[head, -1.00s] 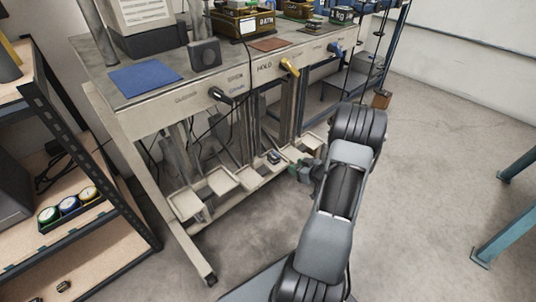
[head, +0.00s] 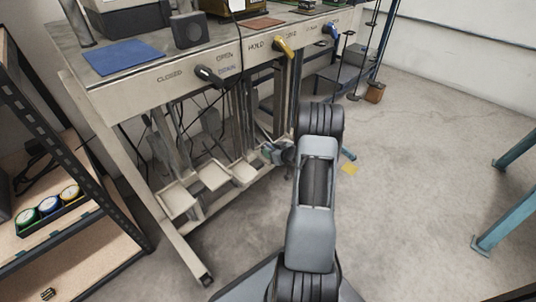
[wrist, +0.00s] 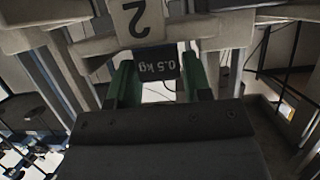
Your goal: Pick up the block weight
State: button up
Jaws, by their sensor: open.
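In the wrist view a dark block weight (wrist: 158,66) marked "0.5 kg" shows at the top middle, its label upside down. My gripper (wrist: 160,82) is open, with one green finger on each side of the block. I cannot tell whether the fingers touch it. In the head view my gripper (head: 269,153) is low in front of the bench, at the row of small trays. The block cannot be made out in the head view, where the gripper and arm cover that spot.
A pale plate marked "2" (wrist: 138,20) is just beyond the block. Beige trays (head: 212,176) sit under the bench (head: 150,80), which has levers above (head: 285,47). A shelf (head: 45,225) stands left; teal legs (head: 500,220) stand right.

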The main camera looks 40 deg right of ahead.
jog(key=shift+x, duration=1.2)
jog(key=c, duration=0.7)
grip_shut()
jog(key=shift+r, duration=0.1)
